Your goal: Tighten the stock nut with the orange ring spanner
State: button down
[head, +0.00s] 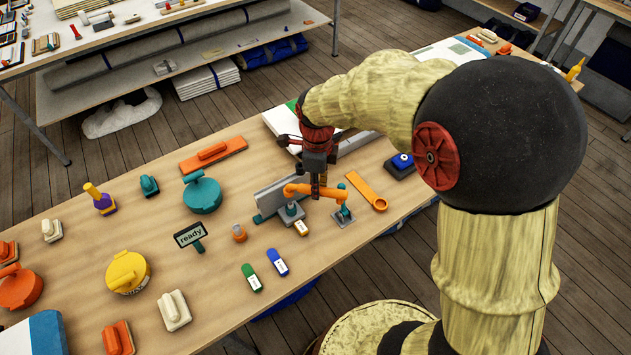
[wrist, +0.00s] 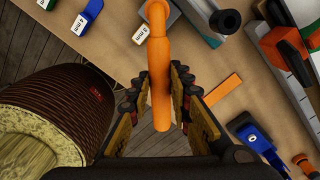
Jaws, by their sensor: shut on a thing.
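My gripper (head: 319,190) points down over the table and is shut on an orange bar-like tool (head: 300,190). In the wrist view this tool (wrist: 158,55) runs between the two fingers (wrist: 163,85) and ends in a rounded head. I cannot tell whether it has a ring. It spans above two small grey stands, one at left (head: 291,213) and one at right (head: 343,216). Its right end bends down toward the right stand; contact is unclear. The stock nut cannot be made out. A flat orange ring-ended piece (head: 364,188) lies right of the gripper.
A grey upright plate (head: 281,194) stands just left of my gripper. A blue-topped dark block (head: 400,164) is at right. A teal round pot (head: 202,194) stands farther left.

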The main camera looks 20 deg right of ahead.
jog(key=shift+w, duration=0.15)
notch_tip(320, 180, down, 4)
jog(key=shift+f+b, duration=0.25)
jog(key=shift+b, duration=0.8)
jog(key=shift+p, duration=0.35)
jog(key=shift+f+b, duration=0.5)
jog(key=shift+f, duration=0.6)
dwell(0.3)
